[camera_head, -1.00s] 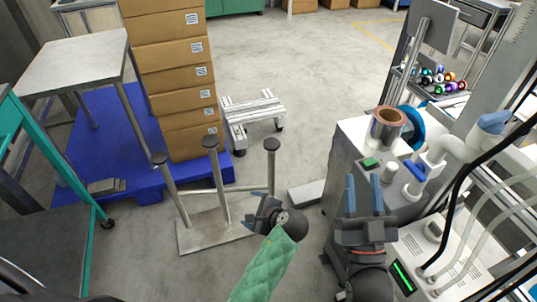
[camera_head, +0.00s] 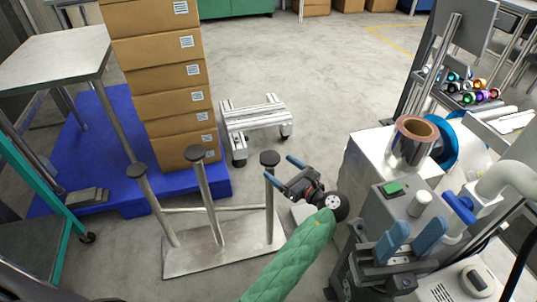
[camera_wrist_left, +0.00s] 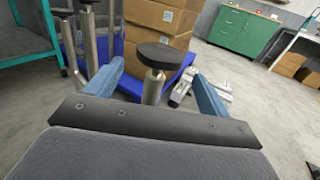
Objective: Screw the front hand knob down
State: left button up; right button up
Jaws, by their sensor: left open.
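I cannot tell for certain which is the front hand knob. My left gripper (camera_head: 281,171), on a green-sleeved arm, is open and empty, beside the right knob in the head view. In the left wrist view a black knob (camera_wrist_left: 161,55) on a metal stem shows between the blue fingers, ahead of them, with no clear contact. My right gripper (camera_head: 414,240) is open and empty in front of the machine at right.
A grey machine (camera_head: 367,170) with a copper-coloured roll (camera_head: 415,145) stands at right. Stacked cartons (camera_head: 168,77) on a blue pallet (camera_head: 90,130) stand behind the stand. A low wheeled frame (camera_head: 255,117) is behind it. Free floor lies beyond.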

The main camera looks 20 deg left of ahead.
aim_at(266, 158)
pick_arm(q)
jog(key=b+x, duration=0.1)
jog(key=x, duration=0.6)
jog(key=shift+a+r, duration=0.1)
jog(key=shift+a, duration=0.05)
jog(key=c, duration=1)
